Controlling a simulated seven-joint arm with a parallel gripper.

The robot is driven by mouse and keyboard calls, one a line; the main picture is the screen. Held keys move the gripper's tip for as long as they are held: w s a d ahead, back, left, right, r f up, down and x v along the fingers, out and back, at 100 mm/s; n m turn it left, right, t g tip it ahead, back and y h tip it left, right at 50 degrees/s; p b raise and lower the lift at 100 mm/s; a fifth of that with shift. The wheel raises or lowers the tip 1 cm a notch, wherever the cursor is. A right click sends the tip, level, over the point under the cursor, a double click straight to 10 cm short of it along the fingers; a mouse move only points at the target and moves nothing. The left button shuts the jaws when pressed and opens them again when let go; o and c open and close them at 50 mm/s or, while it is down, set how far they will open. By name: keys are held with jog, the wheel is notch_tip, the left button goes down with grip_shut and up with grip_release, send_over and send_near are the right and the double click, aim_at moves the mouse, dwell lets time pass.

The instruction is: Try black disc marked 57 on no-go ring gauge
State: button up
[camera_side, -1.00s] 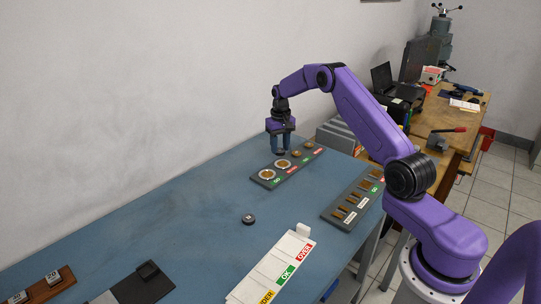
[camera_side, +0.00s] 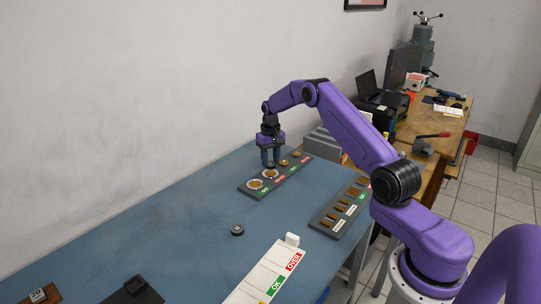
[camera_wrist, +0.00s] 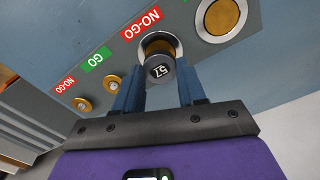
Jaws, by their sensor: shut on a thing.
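My gripper (camera_wrist: 160,82) is shut on the black disc marked 57 (camera_wrist: 160,73), its number facing the wrist camera. In the side view my gripper (camera_side: 270,163) points down over the second large ring of the dark gauge plate (camera_side: 247,189). The no-go ring (camera_wrist: 172,42), beside a red NO-GO label (camera_wrist: 141,24), lies just beyond the disc in the wrist view, partly hidden by it. The disc appears slightly above the ring; I cannot tell whether they touch. The large GO ring (camera_side: 255,184) is next to it, and also shows in the wrist view (camera_wrist: 221,18).
Two smaller gauge rings (camera_wrist: 82,104) lie on the same plate. Another black disc (camera_side: 237,230) lies on the blue table. A white tray labelled OK and OVER (camera_side: 262,284) and a grey slotted block (camera_side: 322,222) stand nearer.

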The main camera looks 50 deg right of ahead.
aim_at(270, 164)
jog(key=shift+f, duration=1.55)
jog(key=o, duration=1.2)
jog(key=shift+c, duration=0.2)
jog(key=c, duration=0.5)
jog(key=shift+c, duration=0.2)
jog(key=shift+r, duration=2.3)
